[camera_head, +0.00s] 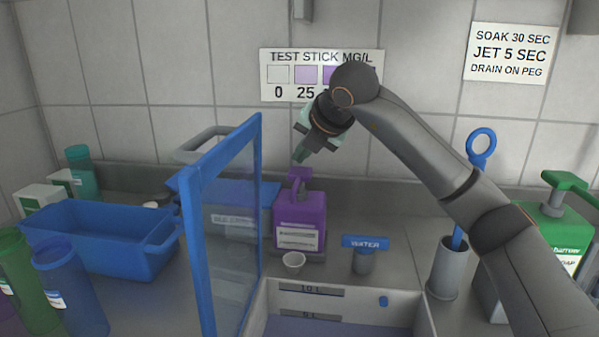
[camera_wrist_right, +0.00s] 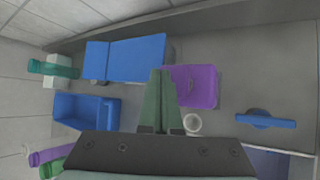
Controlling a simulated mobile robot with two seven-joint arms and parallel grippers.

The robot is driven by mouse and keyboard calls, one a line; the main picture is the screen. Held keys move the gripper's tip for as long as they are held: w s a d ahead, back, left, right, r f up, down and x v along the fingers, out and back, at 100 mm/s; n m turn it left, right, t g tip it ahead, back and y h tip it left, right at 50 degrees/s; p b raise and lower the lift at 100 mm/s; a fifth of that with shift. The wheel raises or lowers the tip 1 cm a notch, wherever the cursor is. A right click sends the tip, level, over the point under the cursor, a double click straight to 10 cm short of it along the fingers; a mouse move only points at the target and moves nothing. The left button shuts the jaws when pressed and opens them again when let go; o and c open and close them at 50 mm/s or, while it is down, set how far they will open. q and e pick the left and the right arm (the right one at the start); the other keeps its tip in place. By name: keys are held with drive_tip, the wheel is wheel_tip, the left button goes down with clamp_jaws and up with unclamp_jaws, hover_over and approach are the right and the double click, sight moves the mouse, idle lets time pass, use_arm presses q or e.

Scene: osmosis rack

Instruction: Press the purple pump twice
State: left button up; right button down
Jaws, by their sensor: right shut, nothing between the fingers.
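The purple pump bottle (camera_head: 300,222) stands upright on the counter against the back wall, with a white label and a purple pump head (camera_head: 299,177) on top. My right gripper (camera_head: 299,155) is shut and empty, its fingertips just above the pump head. I cannot tell if they touch it. In the right wrist view the shut fingers (camera_wrist_right: 160,100) lie over the left edge of the purple bottle (camera_wrist_right: 196,86), and the pump head is hidden behind them. A small white cup (camera_head: 293,262) stands in front of the bottle. My left gripper is not in view.
A blue-framed clear panel (camera_head: 190,235) stands upright left of the bottle. A white basin (camera_head: 425,315) is in front. A blue WATER handle (camera_head: 365,242) is right of the cup. A blue tub (camera_head: 100,250) is at left. A green pump bottle (camera_head: 560,225) stands far right.

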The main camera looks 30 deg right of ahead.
sight(299, 171)
idle(0.4)
idle(0.6)
idle(0.7)
drive_tip(key=shift+f, duration=0.15)
drive_tip(key=shift+f+b, duration=0.3)
drive_tip(key=shift+b, duration=0.05)
drive_tip(key=shift+f+b, duration=0.35)
drive_tip(key=shift+f, duration=0.05)
idle(0.4)
drive_tip(key=shift+f, duration=0.35)
drive_tip(key=shift+f+b, duration=0.4)
drive_tip(key=shift+b, duration=0.1)
idle(0.5)
